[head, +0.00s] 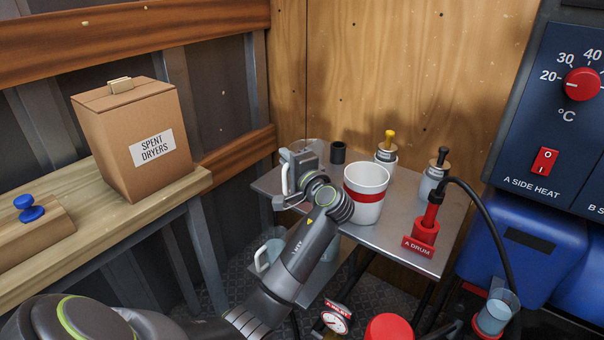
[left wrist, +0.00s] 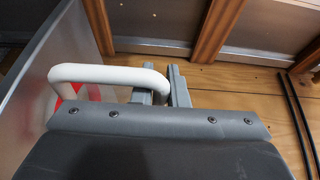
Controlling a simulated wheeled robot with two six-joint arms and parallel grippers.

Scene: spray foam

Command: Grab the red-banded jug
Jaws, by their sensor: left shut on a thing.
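My left gripper (head: 296,158) is shut on the handle. In the left wrist view the handle (left wrist: 105,73) runs in between the closed fingers (left wrist: 165,85), with red and white (left wrist: 64,92) behind it. I cannot tell whether the jug touches the table. A white pail with a red band (head: 367,195) stands right of my wrist. My right gripper is out of view.
The metal table (head: 385,238) also holds a dark cup (head: 338,152), a yellow-topped canister (head: 387,150), a black-topped canister (head: 434,180) and the red A DRUM fitting (head: 425,232). A clear jug (head: 272,250) is lower down. A carton (head: 140,130) stands on the left bench.

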